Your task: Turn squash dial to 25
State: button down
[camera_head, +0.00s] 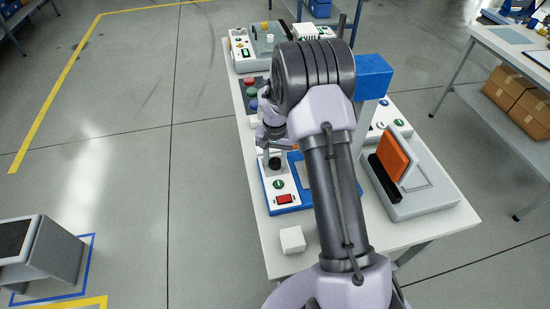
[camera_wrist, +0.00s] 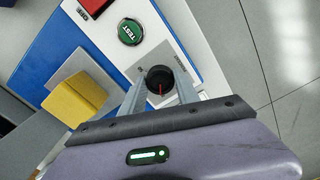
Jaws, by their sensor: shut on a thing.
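The squash dial (camera_wrist: 158,74) is a round black knob with a red pointer line, on a white panel of a blue-edged machine. It also shows in the head view (camera_head: 275,164), partly hidden by my gripper. My gripper (camera_wrist: 160,86) is shut on the dial, one finger at each side of it. The red line points toward my gripper's body in the wrist view. In the head view my arm hides part of the machine.
A green TEST button (camera_wrist: 130,31) and a red switch (camera_head: 284,199) sit on the same panel. A yellow block (camera_wrist: 75,99) is nearby in the wrist view. A white cube (camera_head: 292,240) stands at the table's front. An orange-padded machine (camera_head: 393,155) is to the right.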

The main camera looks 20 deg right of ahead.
aim_at(275, 162)
jog(key=shift+n, duration=0.6)
jog(key=c, duration=0.9)
grip_release()
notch_tip(275, 162, up, 18)
jog(key=p, duration=0.4)
jog(key=shift+f, duration=0.25)
